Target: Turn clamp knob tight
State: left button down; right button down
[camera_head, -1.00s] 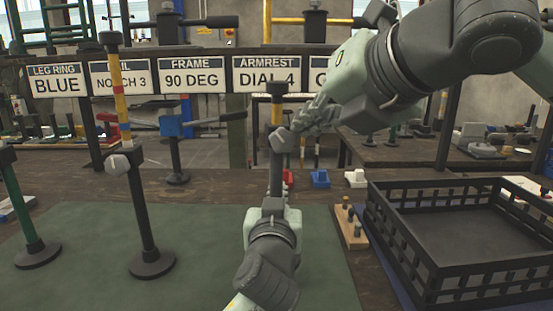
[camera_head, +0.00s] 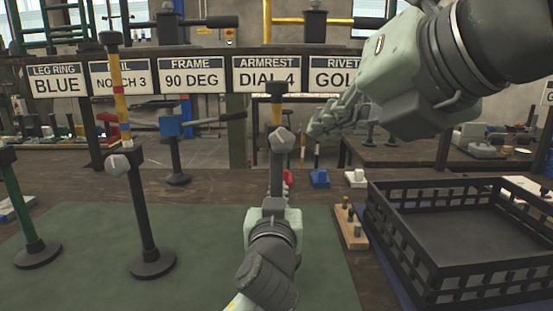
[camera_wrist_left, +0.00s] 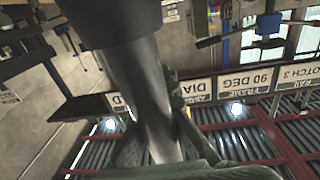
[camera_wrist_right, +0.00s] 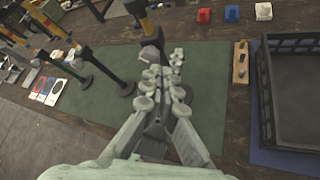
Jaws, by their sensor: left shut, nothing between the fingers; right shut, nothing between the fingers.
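The middle post (camera_head: 277,115) has a yellow scale section and a dark upper end. Its grey faceted clamp knob (camera_head: 281,140) faces me, and it also shows in the right wrist view (camera_wrist_right: 150,56). My right gripper (camera_head: 322,122) is shut and empty, just right of the knob with a small gap; its jointed fingers (camera_wrist_right: 163,85) fill the middle of the right wrist view. My left gripper (camera_head: 272,207) is shut low at the post, in front of it; its fingers hide the post's base. In the left wrist view a grey shaft runs close to the camera.
Another post (camera_head: 140,200) with a similar knob stands at left on the green mat (camera_head: 200,240). A black crate (camera_head: 440,275) stands at right, beside a wooden peg block (camera_head: 351,227). Signs (camera_head: 195,80) hang behind. Small red, blue and white parts sit behind the mat.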

aim_at(283, 127)
jog(key=shift+s, duration=0.2)
jog(key=w+a, duration=0.3)
jog(key=w, duration=0.2)
jog(key=shift+a+r, duration=0.15)
jog(key=shift+r, duration=0.15)
dwell(0.5)
jog(key=shift+a+f, duration=0.15)
jog(key=shift+f, duration=0.45)
dwell(0.6)
jog(key=shift+d+f, duration=0.3)
jog(key=shift+d, duration=0.25)
dwell(0.9)
